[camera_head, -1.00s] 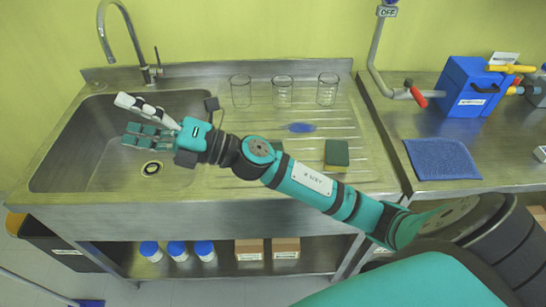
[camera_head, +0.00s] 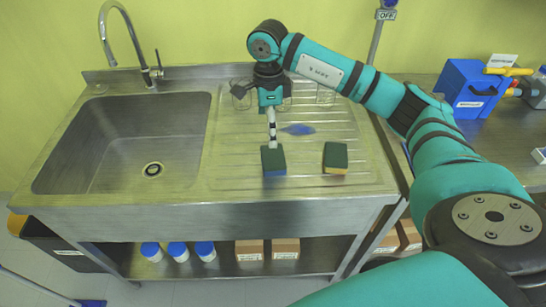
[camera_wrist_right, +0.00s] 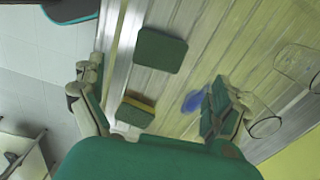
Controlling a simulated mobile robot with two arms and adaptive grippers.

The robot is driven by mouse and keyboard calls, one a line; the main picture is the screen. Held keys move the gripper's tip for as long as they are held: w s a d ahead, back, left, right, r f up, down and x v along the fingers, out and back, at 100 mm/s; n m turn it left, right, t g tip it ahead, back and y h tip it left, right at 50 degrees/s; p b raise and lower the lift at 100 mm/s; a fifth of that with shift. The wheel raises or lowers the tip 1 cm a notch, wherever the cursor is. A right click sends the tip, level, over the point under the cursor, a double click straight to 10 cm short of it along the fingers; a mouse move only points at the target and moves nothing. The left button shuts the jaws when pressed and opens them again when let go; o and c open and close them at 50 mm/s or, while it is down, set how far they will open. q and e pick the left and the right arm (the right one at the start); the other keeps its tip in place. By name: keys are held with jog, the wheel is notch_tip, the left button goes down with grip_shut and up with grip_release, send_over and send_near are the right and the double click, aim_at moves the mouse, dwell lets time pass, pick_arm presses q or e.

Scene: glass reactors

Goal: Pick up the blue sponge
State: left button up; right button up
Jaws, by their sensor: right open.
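The blue sponge (camera_head: 274,170) lies on the ribbed drainboard, with a dark green top and a blue side edge. In the right wrist view the sponge (camera_wrist_right: 160,50) shows its green top near the upper middle. My right gripper (camera_head: 272,144) points down, its fingers overlapping the sponge's far edge in the head view. Height above it is hard to judge. The right wrist view shows the gripper (camera_wrist_right: 148,92) open, fingers spread and empty. A similar sponge with a yellow side (camera_head: 335,158) lies to the right. My left gripper is not in view.
A blue oval item (camera_head: 297,129) lies behind the sponges. Glass beakers (camera_head: 326,95) stand at the back, partly hidden by my right arm. The sink basin (camera_head: 80,140) at left is empty. A blue box (camera_head: 470,90) stands on the right counter.

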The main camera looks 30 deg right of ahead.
aim_at(269, 157)
notch_tip(269, 157, down, 8)
jog(key=shift+r+p, duration=0.2)
jog(key=shift+p, duration=0.8)
jog(key=shift+f+p, duration=0.3)
notch_tip(269, 157, down, 4)
jog(key=shift+w+r+p, duration=0.15)
jog(key=shift+p, duration=0.75)
jog(key=shift+f, duration=0.45)
jog(key=c, duration=0.4)
